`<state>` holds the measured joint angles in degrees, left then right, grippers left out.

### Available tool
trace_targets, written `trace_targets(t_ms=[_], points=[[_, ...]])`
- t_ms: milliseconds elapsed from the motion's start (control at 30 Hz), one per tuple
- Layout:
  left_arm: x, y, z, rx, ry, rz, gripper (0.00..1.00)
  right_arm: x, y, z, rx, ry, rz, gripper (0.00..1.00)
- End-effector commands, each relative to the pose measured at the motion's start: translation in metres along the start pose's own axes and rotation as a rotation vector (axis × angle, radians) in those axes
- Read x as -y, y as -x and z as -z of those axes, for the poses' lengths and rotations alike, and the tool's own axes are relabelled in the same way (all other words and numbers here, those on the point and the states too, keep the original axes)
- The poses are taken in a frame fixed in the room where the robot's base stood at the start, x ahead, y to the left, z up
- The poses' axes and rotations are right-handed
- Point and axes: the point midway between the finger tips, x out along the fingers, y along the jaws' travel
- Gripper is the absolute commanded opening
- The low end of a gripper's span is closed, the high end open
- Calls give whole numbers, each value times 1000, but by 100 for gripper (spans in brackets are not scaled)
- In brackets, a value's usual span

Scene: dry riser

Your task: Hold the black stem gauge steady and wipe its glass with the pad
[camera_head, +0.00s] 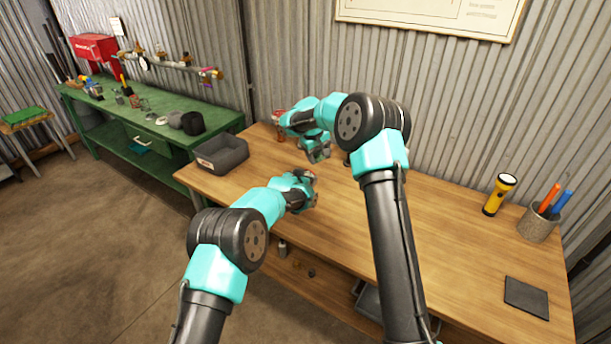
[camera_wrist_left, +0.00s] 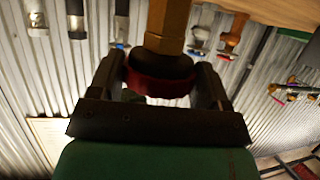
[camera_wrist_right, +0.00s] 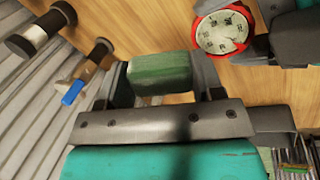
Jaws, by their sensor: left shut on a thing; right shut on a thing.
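My left gripper (camera_head: 303,190) is low over the wooden table. In the left wrist view (camera_wrist_left: 160,76) it is shut on a gauge (camera_wrist_left: 158,86) with a dark red rim, a black part and a brass stem. The right wrist view shows the gauge's round white dial with its red rim (camera_wrist_right: 222,32), facing that camera beside the left gripper's fingers. My right gripper (camera_head: 318,153) is behind the left one. In the right wrist view (camera_wrist_right: 160,75) it is shut on a green pad (camera_wrist_right: 162,73). The pad is apart from the dial there.
A dark grey bin (camera_head: 222,154) stands at the table's left end. A yellow torch (camera_head: 498,195), a pen cup (camera_head: 537,226) and a black mat (camera_head: 526,297) are on the right. Pipe fittings (camera_wrist_right: 40,32) show near the wall.

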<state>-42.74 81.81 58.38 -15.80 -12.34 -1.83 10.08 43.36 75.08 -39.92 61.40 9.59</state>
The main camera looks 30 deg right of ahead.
Motion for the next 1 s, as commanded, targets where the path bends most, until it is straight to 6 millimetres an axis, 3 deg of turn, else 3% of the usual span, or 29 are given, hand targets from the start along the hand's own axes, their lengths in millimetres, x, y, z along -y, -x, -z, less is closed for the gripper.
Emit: trace_targets(t_ms=[400, 967, 1000], points=[[0, 0, 2, -3, 0, 1, 35, -35, -10, 0, 0, -2, 0, 42], [0, 0, 2, -4, 0, 1, 35, -36, -10, 0, -1, 0, 0, 42], [0, 0, 2, -4, 0, 1, 74, -36, -10, 0, -1, 0, 0, 42]])
